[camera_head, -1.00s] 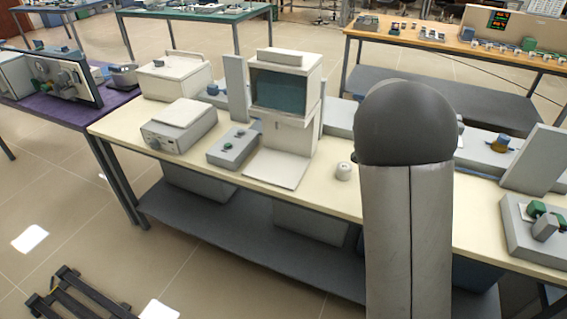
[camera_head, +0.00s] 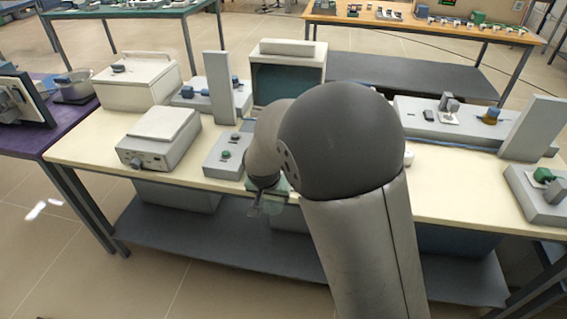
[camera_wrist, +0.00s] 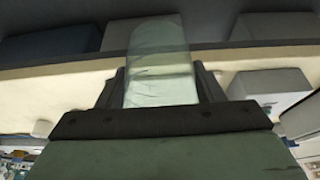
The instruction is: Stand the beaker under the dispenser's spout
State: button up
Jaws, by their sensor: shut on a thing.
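The beaker (camera_wrist: 160,62) is clear glass and sits between the two dark fingers of my gripper (camera_wrist: 160,88) in the wrist view. My gripper is shut on it. In the head view my gripper (camera_head: 265,187) is small and mostly behind my arm, with the glass beaker (camera_head: 270,205) faintly visible at the bench's front edge. The likely dispenser (camera_head: 290,47) is the white cabinet with a dark window behind my arm. Its lower part and spout are hidden by my arm, so I cannot tell how the beaker lines up with the spout.
A white box instrument (camera_head: 160,138) and a grey control box (camera_head: 226,155) stand left on the cream bench (camera_head: 85,145). An upright grey panel (camera_head: 218,88) is beside the cabinet. A small white object (camera_head: 408,157) shows right of my arm. A grey shelf (camera_head: 170,235) runs below.

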jog(key=w+p, duration=0.1)
jog(key=w, duration=0.4)
jog(key=w+d+p, duration=0.1)
jog(key=w+p, duration=0.1)
jog(key=w, duration=0.4)
jog(key=w+d+p, duration=0.1)
jog(key=w+p, duration=0.1)
jog(key=w, duration=0.4)
jog(key=shift+w+d, duration=0.2)
jog(key=shift+f, duration=0.1)
jog(key=shift+f, duration=0.1)
jog(key=shift+f+b, duration=0.15)
jog(key=shift+b, duration=0.15)
jog(key=o, duration=1)
